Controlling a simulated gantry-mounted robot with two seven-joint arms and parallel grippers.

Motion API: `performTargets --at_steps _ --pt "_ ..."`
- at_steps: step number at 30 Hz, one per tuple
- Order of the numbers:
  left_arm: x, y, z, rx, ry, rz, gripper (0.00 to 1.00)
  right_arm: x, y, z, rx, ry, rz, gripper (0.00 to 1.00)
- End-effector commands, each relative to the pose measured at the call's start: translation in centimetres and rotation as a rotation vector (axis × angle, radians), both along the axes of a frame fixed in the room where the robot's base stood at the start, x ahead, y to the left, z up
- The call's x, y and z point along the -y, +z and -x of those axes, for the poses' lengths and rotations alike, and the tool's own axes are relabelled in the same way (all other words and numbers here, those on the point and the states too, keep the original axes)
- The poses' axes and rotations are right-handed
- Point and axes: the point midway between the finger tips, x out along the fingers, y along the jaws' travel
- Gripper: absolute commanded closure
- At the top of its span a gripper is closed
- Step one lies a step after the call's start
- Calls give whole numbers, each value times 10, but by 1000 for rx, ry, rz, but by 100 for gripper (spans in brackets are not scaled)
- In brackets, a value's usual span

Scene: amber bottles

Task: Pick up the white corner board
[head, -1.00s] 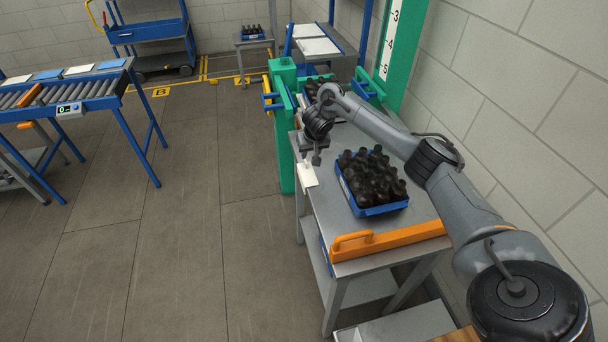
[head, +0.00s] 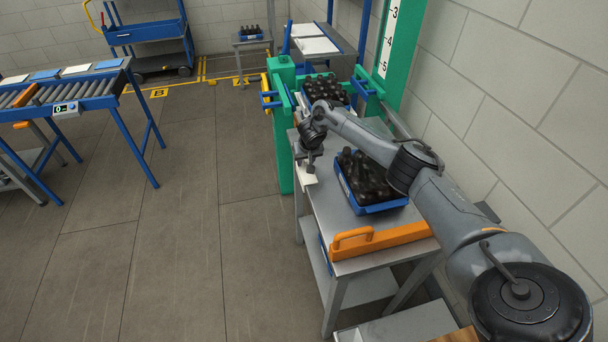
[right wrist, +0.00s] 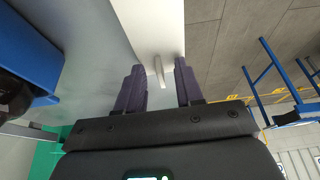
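The white corner board (head: 309,180) lies at the left edge of the grey table, partly covered by my right gripper (head: 308,165) in the head view. In the right wrist view the board (right wrist: 150,25) is a pale flat panel with a thin upright edge. My right gripper (right wrist: 160,67) is open, with its two dark fingers on either side of that edge. I cannot tell whether either finger touches it. My left gripper is not in view.
A blue crate of dark bottles (head: 343,197) stands on the table (head: 323,216), right of the board. An orange handled bar (head: 385,240) lies along the table's near edge. Another bottle crate (head: 305,97) stands behind, by the green frame (head: 284,130).

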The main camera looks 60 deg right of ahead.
Motion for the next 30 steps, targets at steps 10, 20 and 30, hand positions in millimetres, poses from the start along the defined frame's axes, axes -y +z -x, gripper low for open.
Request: performTargets --at_steps 10,20,30 --pt "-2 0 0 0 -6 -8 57 0 0 0 0 -1 0 99" --pt "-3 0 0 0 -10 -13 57 0 1 0 0 -1 0 100" --pt "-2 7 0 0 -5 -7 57 1 31 -1 5 -2 1 100"
